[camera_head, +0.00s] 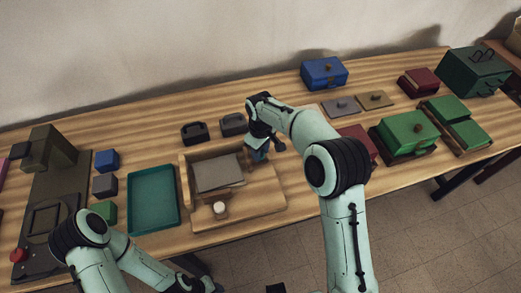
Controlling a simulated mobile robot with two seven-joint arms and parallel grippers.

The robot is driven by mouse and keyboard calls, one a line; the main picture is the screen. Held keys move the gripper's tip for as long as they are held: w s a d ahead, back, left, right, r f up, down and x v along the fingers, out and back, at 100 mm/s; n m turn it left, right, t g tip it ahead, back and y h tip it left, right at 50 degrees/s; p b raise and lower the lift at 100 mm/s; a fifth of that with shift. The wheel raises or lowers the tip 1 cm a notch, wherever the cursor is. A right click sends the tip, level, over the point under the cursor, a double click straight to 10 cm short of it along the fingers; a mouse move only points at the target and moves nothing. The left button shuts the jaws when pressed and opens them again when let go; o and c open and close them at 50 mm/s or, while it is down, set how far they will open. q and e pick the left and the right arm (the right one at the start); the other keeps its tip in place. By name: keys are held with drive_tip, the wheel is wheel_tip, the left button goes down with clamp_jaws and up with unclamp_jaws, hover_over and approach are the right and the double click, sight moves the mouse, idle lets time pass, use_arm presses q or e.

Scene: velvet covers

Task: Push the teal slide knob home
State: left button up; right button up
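A wooden fixture (262,203) stands at the middle of the table, with a grey plate (216,172) in it and a pale round knob (220,208) at its front. A small blue-teal piece (257,151), perhaps the teal slide knob, shows at the fixture's back right. My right gripper (264,150) is right at this piece, pointing down. The wrist partly hides the piece, and I cannot tell whether the fingers touch it or are shut. My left arm comes in at the bottom left, and its gripper (205,286) is mostly cut off by the bottom edge.
A teal tray (153,200) lies left of the fixture. Blue (106,160), grey (105,185) and green (104,210) blocks stand further left. Two dark holders (195,133) are behind the fixture. A blue box (324,73) and a green box (408,132) stand to the right.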

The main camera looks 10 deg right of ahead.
clamp_jaws()
drive_tip(key=shift+a+p, duration=0.4)
drive_tip(key=shift+a, duration=1.6)
use_arm(q)
drive_tip(key=shift+w+r, duration=0.35)
drive_tip(key=shift+r, duration=0.15)
use_arm(e)
drive_tip(key=shift+o, duration=2.4)
unclamp_jaws()
drive_tip(key=shift+s, duration=0.1)
use_arm(q)
drive_tip(key=shift+w+r+p, duration=0.85)
drive_tip(key=shift+w+r, duration=0.05)
drive_tip(key=shift+r, duration=0.25)
use_arm(e)
wheel_tip(320, 180, up, 14)
drive_tip(key=shift+f, duration=0.25)
